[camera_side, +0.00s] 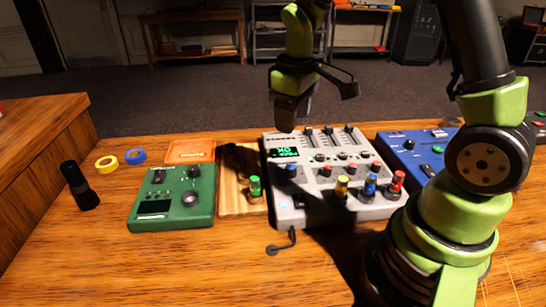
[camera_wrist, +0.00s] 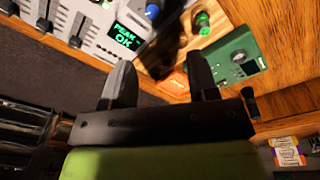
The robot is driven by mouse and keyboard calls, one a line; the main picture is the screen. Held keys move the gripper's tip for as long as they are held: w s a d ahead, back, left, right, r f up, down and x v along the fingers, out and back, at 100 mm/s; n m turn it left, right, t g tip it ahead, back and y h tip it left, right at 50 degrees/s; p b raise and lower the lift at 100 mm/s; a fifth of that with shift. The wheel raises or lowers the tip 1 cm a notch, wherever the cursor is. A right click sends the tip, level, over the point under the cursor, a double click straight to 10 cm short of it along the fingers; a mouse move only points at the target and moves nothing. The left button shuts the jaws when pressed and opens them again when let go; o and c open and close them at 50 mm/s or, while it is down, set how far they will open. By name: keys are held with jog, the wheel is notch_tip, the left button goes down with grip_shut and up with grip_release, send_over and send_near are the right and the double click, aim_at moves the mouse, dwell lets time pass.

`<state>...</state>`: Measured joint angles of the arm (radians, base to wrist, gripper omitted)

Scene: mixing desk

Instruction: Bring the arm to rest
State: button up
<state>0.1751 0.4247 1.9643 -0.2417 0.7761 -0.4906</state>
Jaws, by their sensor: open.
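My gripper (camera_side: 289,115) hangs in the air above the back left part of the grey mixer (camera_side: 310,213). In the wrist view my gripper (camera_wrist: 162,78) has its two dark fingers spread apart with nothing between them. The mixer carries faders, coloured knobs and a small screen (camera_side: 287,153) with green text. In the wrist view the screen (camera_wrist: 124,37) reads "PEAK OK". My arm rises from its base at the right of the desk and reaches over to the left.
A green box (camera_side: 172,214) with a dark screen, a wooden block (camera_side: 233,205) with a green-capped knob (camera_side: 255,186), and an orange item (camera_side: 190,150) lie left of the mixer. A blue unit (camera_side: 405,153) is right. Yellow tape (camera_side: 106,162), blue tape (camera_side: 135,157) and a black cylinder (camera_side: 79,187) are far left.

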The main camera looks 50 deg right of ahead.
jog(key=s+a+r+m+t+y, duration=0.1)
jog(key=s+a+r+m+t, duration=0.1)
jog(key=s+r, duration=0.4)
jog(key=s+a+r+m+t+y, duration=0.1)
jog(key=s+a+r+m+t, duration=0.2)
jog(key=s+a+r, duration=0.3)
jog(key=s+r+t, duration=0.1)
jog(key=s, duration=0.2)
jog(key=shift+a+r+m, duration=0.15)
jog(key=shift+a+m, duration=0.05)
jog(key=shift+m, duration=0.1)
